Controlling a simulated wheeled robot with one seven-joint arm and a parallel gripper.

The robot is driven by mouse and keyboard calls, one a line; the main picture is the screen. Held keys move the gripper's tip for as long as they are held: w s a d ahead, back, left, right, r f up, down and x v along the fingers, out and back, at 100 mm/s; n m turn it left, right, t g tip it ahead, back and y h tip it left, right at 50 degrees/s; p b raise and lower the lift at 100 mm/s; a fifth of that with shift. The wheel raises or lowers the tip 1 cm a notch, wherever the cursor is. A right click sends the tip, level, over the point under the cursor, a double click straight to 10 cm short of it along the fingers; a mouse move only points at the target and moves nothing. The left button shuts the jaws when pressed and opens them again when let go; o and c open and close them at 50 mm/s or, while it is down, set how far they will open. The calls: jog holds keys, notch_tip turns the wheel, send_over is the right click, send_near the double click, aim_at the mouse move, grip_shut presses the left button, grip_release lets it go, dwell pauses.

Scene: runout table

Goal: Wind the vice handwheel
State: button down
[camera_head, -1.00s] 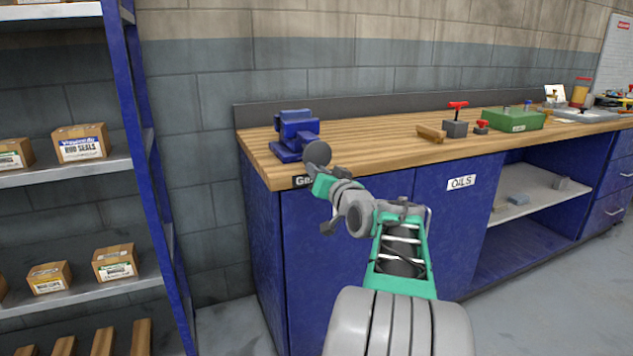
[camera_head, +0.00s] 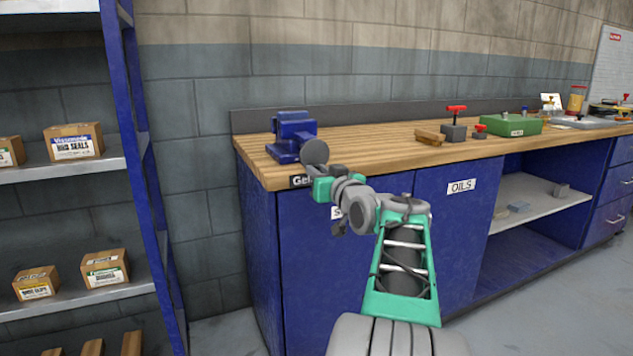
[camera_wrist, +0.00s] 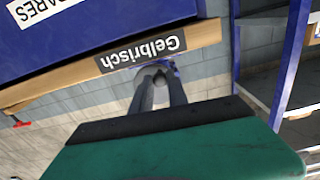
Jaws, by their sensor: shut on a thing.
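The blue vice (camera_head: 294,130) stands on the left end of the wooden bench top. Its round grey handwheel (camera_head: 314,152) faces the front edge of the bench. My gripper (camera_head: 319,172) reaches up to the handwheel from the front right, with its fingertips largely hidden in the head view. In the wrist view, my two grey fingers (camera_wrist: 160,78) come together at the wheel, close to the bench edge. The fingers hide most of the wheel there, and only a bit of blue vice shows behind them.
The bench (camera_head: 380,146) carries a small wooden block (camera_head: 430,137), a grey block with a red handle (camera_head: 455,130) and a green box (camera_head: 511,125) further right. A blue shelf rack (camera_head: 138,150) with cartons stands at the left. The bench top beside the vice is clear.

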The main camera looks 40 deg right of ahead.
dwell(0.3)
jog(key=shift+s+d+n+b, duration=0.1)
jog(key=shift+d+n+b, duration=0.1)
jog(key=shift+n+b, duration=0.5)
jog(key=c, duration=1.4)
grip_release()
